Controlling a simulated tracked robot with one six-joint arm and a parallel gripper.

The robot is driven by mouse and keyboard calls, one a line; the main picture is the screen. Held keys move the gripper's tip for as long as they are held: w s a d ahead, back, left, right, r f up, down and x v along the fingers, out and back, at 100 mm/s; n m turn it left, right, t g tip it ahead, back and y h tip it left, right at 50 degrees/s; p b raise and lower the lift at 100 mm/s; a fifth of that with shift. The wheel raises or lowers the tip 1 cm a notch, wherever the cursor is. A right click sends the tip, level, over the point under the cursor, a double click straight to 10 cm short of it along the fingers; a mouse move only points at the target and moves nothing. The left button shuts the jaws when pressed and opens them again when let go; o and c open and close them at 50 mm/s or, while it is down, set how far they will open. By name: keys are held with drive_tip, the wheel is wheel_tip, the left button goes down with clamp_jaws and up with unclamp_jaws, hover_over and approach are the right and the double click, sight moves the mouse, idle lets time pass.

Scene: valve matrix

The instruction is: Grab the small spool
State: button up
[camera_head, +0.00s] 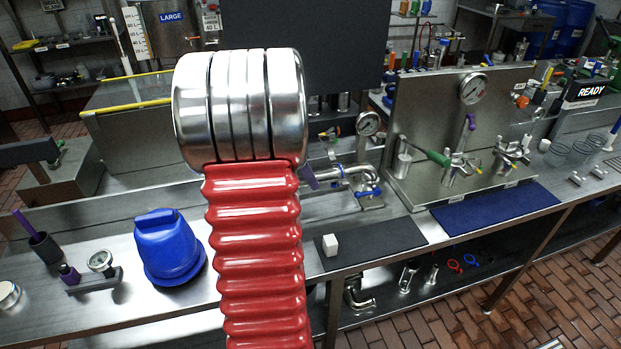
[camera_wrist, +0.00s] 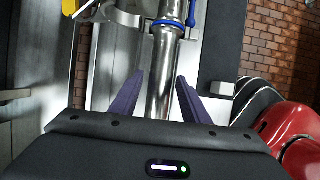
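A shiny metal pipe piece (camera_wrist: 163,75), likely the small spool, runs lengthwise in the wrist view, with a blue clamp (camera_wrist: 168,22) at its far end. In the head view, metal piping with blue clamps (camera_head: 368,191) shows just right of my arm. My gripper (camera_wrist: 158,86) is open, its two purple fingers on either side of the pipe. I cannot tell whether the fingers are level with the pipe or above it. In the head view my arm hides most of the gripper; only a purple finger (camera_head: 310,176) shows.
A blue tub-like part (camera_head: 168,248) stands on the bench at left. A steel panel (camera_head: 462,115) with a gauge and valves stands right, behind a blue mat (camera_head: 496,208). Fittings lie on the lower shelf.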

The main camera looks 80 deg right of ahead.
clamp_jaws()
idle(0.3)
drive_tip(key=shift+r, duration=0.15)
wheel_tip(320, 180, up, 10)
idle(0.5)
idle(0.4)
